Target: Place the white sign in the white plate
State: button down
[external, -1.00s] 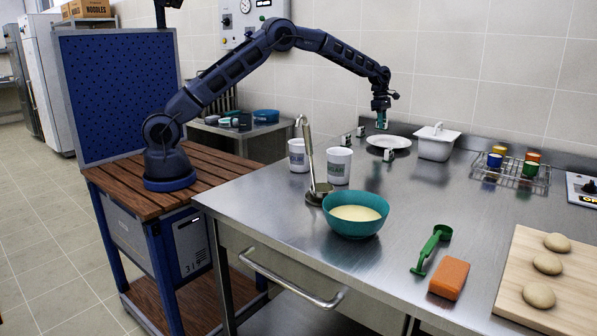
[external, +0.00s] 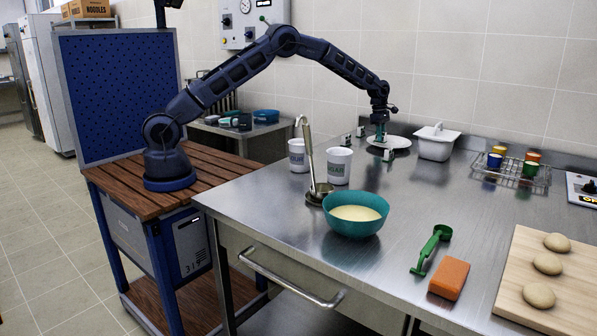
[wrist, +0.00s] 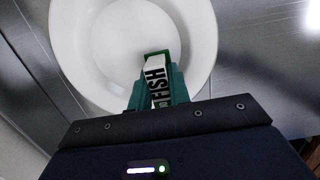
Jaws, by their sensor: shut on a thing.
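The white plate (external: 402,142) lies near the back wall of the steel counter. It fills much of the upper wrist view (wrist: 82,45). My gripper (external: 380,136) is low at the plate's left part, pointing down. In the wrist view its teal fingers (wrist: 158,82) are shut on the white sign (wrist: 155,75), which has black letters reading "FISH" and some green at its far edge. The sign is over the plate's inner area. Whether its lower edge touches the plate I cannot tell.
Small card holders (external: 347,139) stand left of the plate, and another (external: 387,155) stands in front.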

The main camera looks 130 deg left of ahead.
jog(key=shift+f, duration=0.2)
jog(key=c, duration=1.3)
grip_release()
jog(key=r, duration=0.4)
jog(key=s+r, duration=0.1)
jog(key=r, duration=0.8)
jog(key=shift+s, duration=0.35)
jog(key=shift+d+r, duration=0.1)
